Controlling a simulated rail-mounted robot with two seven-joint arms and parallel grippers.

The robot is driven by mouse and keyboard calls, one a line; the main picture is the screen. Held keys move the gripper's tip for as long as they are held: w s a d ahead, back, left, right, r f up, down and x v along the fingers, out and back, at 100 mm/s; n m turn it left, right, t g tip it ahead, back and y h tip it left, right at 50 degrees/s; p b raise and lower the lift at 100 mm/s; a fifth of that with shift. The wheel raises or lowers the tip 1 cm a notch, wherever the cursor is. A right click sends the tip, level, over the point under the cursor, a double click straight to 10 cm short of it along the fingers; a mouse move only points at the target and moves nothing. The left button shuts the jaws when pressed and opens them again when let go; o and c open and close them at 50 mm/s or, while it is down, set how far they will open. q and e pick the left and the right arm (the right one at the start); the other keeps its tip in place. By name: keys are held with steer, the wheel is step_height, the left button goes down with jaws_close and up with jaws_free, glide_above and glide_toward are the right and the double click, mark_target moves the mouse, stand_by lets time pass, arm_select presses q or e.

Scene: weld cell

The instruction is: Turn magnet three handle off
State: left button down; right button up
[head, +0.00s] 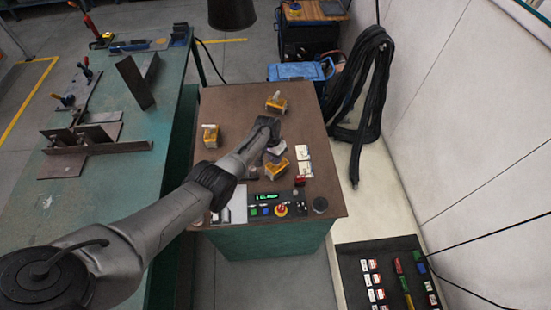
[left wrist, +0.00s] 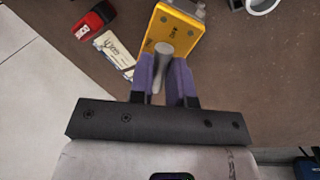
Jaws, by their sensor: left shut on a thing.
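A yellow magnet (head: 277,170) sits on the brown top of the green cabinet, just below my left gripper (head: 273,150) in the head view. In the left wrist view the yellow magnet (left wrist: 168,32) has a grey handle (left wrist: 161,66) pointing towards me. My left gripper (left wrist: 164,82) has its two purple fingers closed around this handle. Two more yellow magnets stand apart on the same top, one at the back (head: 276,103) and one at the left (head: 210,137). No number is readable on any magnet. My right gripper is not in view.
A control panel (head: 263,210) with a knob lies along the cabinet's front edge. White cards (head: 303,161) and a red item (left wrist: 96,18) lie beside the held magnet. A green table (head: 105,190) with steel parts stands left. Black hoses (head: 362,90) hang at the right wall.

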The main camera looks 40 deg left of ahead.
arm_select(q)
steer(key=shift+m+b, duration=0.3)
steer(key=shift+m, duration=0.6)
steer(key=shift+a, duration=0.1)
steer(key=shift+w+m, duration=0.1)
steer(key=shift+m, duration=0.2)
steer(key=c, duration=1.1)
jaws_free()
